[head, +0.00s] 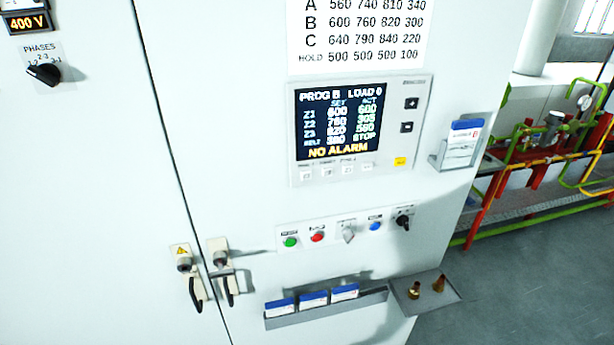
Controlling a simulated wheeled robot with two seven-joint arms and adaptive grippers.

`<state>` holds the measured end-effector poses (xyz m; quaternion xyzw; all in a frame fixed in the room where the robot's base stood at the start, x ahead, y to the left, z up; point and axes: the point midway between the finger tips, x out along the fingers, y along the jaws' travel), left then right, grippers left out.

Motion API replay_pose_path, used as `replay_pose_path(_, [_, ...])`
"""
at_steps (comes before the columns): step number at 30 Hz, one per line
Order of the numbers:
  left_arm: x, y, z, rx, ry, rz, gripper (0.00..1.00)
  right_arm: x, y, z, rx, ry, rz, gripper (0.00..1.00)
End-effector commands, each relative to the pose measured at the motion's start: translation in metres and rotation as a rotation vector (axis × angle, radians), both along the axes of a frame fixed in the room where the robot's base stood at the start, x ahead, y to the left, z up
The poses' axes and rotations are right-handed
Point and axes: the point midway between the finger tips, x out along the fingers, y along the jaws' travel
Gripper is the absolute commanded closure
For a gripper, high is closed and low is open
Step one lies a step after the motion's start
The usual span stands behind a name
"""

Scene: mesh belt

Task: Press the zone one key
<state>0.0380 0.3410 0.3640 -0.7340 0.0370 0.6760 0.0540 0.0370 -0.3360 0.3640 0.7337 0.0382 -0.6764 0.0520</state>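The controller (414,144) is a grey panel on the pale cabinet door. Its dark screen (339,122) reads "PROG B", with rows Z1, Z2, Z3 and BELT, "STOP" and "NO ALARM". Below the screen is a row of small white keys, the leftmost key (305,174) among them. Their labels are too small to read surely, so I cannot tell which is the zone one key. Two dark keys, the upper one (411,103) and the lower one (406,127), and a yellow key (400,162) are on the right. Neither of my grippers is in view.
Below is a strip with a green button (290,242), red button (317,237), blue button (375,226) and switches. A card rack (330,312) and a small tray (424,304) with two brass pieces jut out lower down. A card holder (458,150) is at right. Door handles (228,290) protrude left.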

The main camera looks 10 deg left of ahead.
Motion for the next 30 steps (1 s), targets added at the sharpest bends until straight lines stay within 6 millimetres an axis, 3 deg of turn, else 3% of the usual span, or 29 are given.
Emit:
replay_pose_path(12, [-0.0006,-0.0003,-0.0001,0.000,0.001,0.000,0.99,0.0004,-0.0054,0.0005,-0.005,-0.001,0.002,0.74])
replay_pose_path(30, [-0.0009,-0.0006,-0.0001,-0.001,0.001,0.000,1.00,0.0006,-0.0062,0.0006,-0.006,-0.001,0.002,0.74])
